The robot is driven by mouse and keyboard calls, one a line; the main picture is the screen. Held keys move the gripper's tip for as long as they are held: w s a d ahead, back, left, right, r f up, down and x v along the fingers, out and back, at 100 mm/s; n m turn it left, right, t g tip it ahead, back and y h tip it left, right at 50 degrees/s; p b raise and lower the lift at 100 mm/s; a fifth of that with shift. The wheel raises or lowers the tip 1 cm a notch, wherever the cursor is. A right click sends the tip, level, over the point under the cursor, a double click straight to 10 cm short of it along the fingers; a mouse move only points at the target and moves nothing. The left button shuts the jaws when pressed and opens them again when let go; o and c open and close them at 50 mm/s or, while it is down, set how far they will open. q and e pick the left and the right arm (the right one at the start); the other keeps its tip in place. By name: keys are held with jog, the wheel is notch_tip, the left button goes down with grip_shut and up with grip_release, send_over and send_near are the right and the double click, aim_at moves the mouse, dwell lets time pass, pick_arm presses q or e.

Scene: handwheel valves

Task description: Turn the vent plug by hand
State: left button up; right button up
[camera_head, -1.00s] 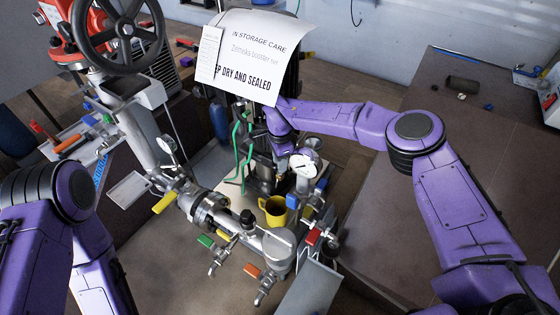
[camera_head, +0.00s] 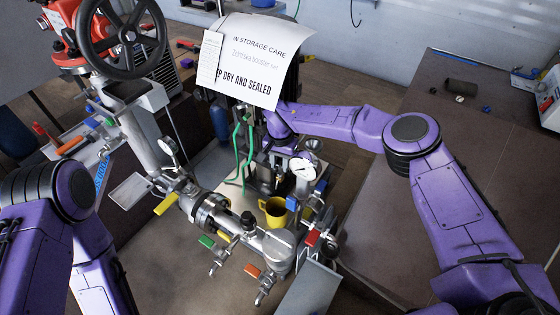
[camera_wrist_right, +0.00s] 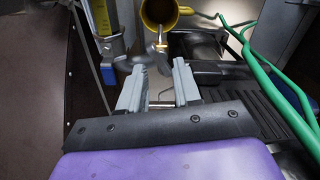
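My right gripper (camera_wrist_right: 158,82) is open in the right wrist view, with a gap between its two grey fingers. A small brass fitting (camera_wrist_right: 161,42) lies just beyond the fingertips, in front of the yellow cup (camera_wrist_right: 160,12). It may be the vent plug, but I cannot tell for sure. The fingers look apart from it. In the head view the right gripper (camera_head: 276,176) is small and partly hidden behind the pipework, above the yellow cup (camera_head: 273,210). My left arm shows at the left edge, with its gripper out of view.
A large pipe (camera_head: 230,225) with coloured valve levers crosses the middle. A dial gauge (camera_head: 303,168) stands close to the right gripper. Green hoses (camera_wrist_right: 275,70) run along the right in the wrist view. A paper notice (camera_head: 255,55) hangs above. The right bench is mostly clear.

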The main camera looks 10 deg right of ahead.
jog(key=n, duration=0.4)
jog(key=shift+r+p, duration=1.95)
jog(key=shift+r, duration=0.65)
jog(key=shift+f, duration=0.1)
